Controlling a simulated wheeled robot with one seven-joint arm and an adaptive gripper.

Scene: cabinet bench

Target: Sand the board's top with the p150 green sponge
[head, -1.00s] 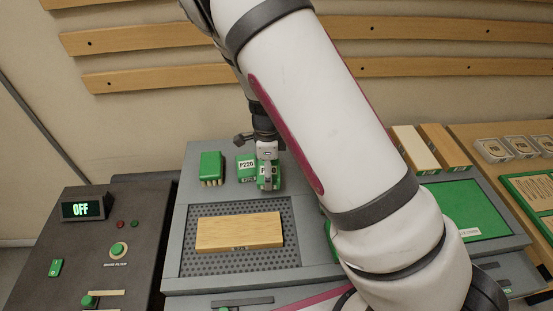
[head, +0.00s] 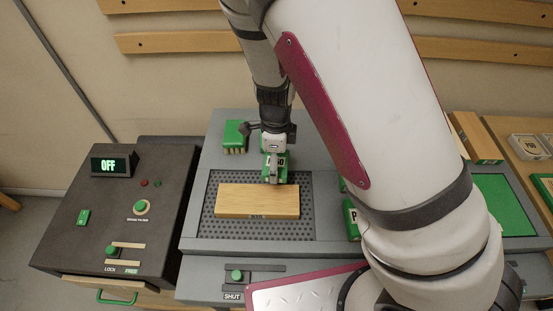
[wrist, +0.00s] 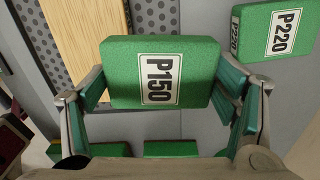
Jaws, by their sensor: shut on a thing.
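The green P150 sponge (wrist: 150,72) sits between the two fingers of my gripper (wrist: 165,105) in the wrist view, label facing the camera. In the head view my gripper (head: 275,168) holds this sponge at the back edge of the wooden board (head: 245,203), right of its middle. I cannot tell whether the sponge touches the board. The board lies flat on the perforated panel (head: 222,234); part of it shows at the upper left of the wrist view (wrist: 85,25).
A control box (head: 120,215) with an OFF display (head: 108,166) is at the left. Another green block (head: 351,218) lies right of the panel, partly behind my arm. The panel in front of the board is clear.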

